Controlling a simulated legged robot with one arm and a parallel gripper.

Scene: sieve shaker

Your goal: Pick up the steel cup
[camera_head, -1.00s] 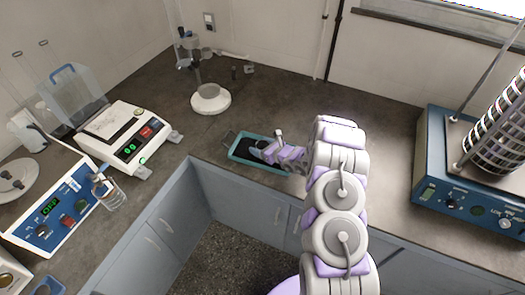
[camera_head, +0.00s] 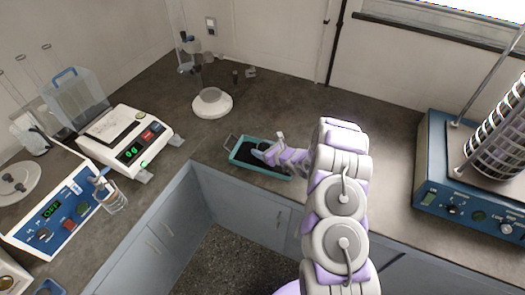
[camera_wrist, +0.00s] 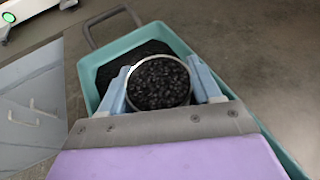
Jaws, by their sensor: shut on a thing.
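The steel cup (camera_wrist: 160,108) shows in the wrist view as a round metal rim filled with dark granules. My gripper (camera_wrist: 160,88) has one blue finger on each side of the cup and is shut on it. The cup is over or in a teal tray (camera_wrist: 150,37) that holds black granular material; I cannot tell whether it is clear of the material. In the head view my gripper (camera_head: 262,153) is at the tray (camera_head: 238,158), and the cup is too small and hidden to make out there.
A balance (camera_head: 128,138) stands left of the tray, with a glass beaker (camera_head: 113,201) and a blue control unit (camera_head: 62,212) nearer. A white-based stand (camera_head: 212,103) is behind. A blue sieve shaker (camera_head: 465,185) stands at the right. The counter between tray and shaker is mostly clear.

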